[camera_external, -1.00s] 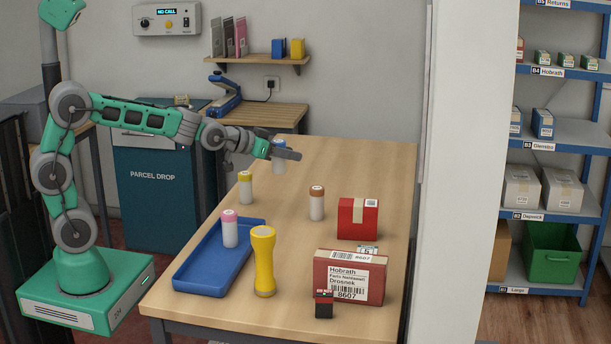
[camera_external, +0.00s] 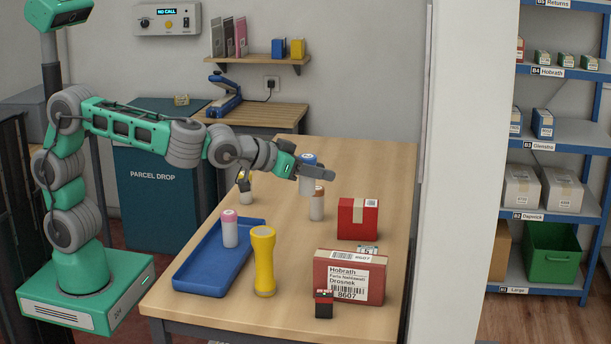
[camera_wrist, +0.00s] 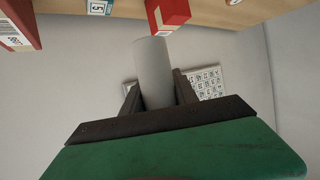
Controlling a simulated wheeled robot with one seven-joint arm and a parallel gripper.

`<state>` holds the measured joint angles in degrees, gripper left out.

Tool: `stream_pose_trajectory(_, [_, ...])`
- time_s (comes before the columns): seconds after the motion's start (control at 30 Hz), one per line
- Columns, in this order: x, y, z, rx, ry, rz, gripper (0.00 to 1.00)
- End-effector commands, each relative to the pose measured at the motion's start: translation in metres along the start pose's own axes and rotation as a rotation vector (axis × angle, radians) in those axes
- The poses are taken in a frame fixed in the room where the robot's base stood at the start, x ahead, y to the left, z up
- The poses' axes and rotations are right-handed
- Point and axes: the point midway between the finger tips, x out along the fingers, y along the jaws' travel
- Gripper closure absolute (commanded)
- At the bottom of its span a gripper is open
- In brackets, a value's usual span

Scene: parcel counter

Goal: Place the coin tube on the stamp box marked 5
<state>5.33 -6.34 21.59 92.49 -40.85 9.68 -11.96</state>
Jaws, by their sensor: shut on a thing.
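My gripper (camera_external: 316,174) is shut on a white coin tube with a blue cap (camera_external: 308,160), held upright above the table. In the wrist view the grey-white tube (camera_wrist: 153,72) stands between the fingers (camera_wrist: 156,92). A small box marked 5 (camera_wrist: 97,7) shows at the top edge of the wrist view, cut off. In the outside view a small light box (camera_external: 368,249) sits behind the large red parcel, its lower part hidden; its digit is hard to read there. My gripper is to the left of it and higher.
A red box with a tan strip (camera_external: 358,219), the Hobrath parcel (camera_external: 349,277) and a small dark box (camera_external: 324,305) stand around the small box. Brown-capped (camera_external: 317,205), yellow-capped (camera_external: 245,190) and pink-capped (camera_external: 230,230) tubes, a blue tray (camera_external: 199,281) and a yellow flashlight-shaped thing (camera_external: 264,262) stand left.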

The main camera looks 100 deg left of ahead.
Motion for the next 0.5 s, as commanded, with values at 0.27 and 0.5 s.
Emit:
stream_pose_trajectory(0.27, [0.005,0.041,0.003,-0.005,0.003,0.005,1.0])
stream_pose_trajectory(0.5, [0.073,0.072,0.006,-0.006,0.004,0.005,1.0])
